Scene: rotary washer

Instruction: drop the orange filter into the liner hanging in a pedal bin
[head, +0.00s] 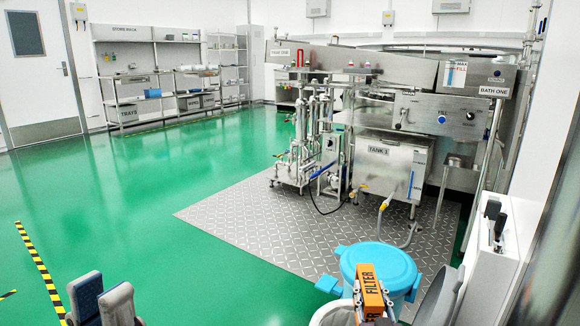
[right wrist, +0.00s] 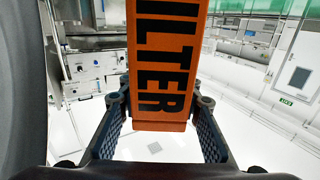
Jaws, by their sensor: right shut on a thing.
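The orange filter (head: 370,290), a long block with black lettering, is at the bottom centre-right of the head view. My right gripper (right wrist: 158,112) is shut on it, a finger on each side, in the right wrist view, where the filter (right wrist: 162,50) fills the upper middle. A pale edge (head: 328,314) below left may be the liner; I cannot tell. A grey rounded lid (head: 440,296) stands tilted at right. My left gripper (head: 101,298) is open and empty at the lower left.
A white cabinet (head: 492,265) with dark handles stands at the right. The steel washer with its tank (head: 390,170) stands behind, on a metal floor plate (head: 270,225). Shelving (head: 140,85) lines the back wall. Green floor at the left is clear.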

